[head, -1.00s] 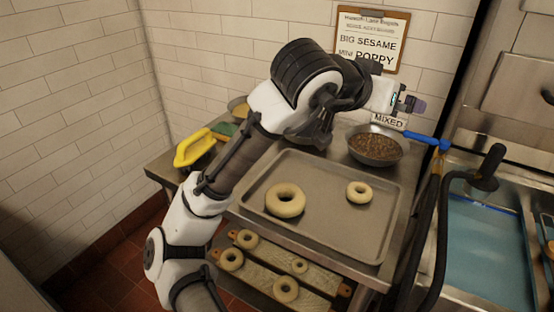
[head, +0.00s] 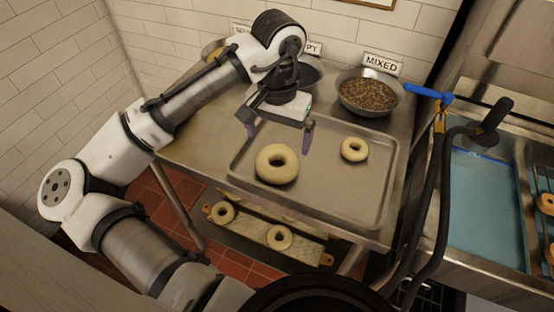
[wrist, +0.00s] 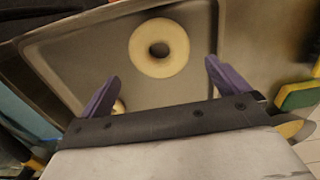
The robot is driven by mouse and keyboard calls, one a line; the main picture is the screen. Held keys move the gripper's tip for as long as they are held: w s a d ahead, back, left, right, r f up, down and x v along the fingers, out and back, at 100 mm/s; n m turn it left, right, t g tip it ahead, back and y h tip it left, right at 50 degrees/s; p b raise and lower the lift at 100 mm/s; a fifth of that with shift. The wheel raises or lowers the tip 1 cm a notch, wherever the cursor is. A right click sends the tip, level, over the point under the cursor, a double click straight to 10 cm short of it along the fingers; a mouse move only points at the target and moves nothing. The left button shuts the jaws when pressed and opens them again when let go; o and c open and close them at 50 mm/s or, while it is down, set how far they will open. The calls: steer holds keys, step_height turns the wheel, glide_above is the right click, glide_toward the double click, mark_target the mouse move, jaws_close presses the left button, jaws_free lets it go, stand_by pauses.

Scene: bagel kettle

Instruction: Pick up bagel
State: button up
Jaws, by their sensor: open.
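A large pale bagel (head: 277,164) lies on the left half of a metal tray (head: 335,207) on the steel table. A smaller bagel (head: 354,149) lies on the tray's right side. My gripper (head: 279,140) is open and empty, with its purple fingers pointing down above the tray, near the large bagel's far side. In the wrist view, the large bagel (wrist: 159,48) shows beyond and between the open fingers (wrist: 160,88), apart from them. The small bagel (wrist: 119,107) is mostly hidden behind the left finger there.
A bowl of mixed seeds (head: 369,93) stands behind the tray by a MIXED sign (head: 382,64). Boards with more bagels (head: 280,237) sit on a lower shelf. A blue-handled tool (head: 428,92) and black hose (head: 436,190) are at right. The tray's front right is bare.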

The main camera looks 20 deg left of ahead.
mark_target(278, 158)
steer(key=shift+f+p, duration=0.7)
steer(key=shift+f, duration=3.15)
steer(key=c, duration=0.7)
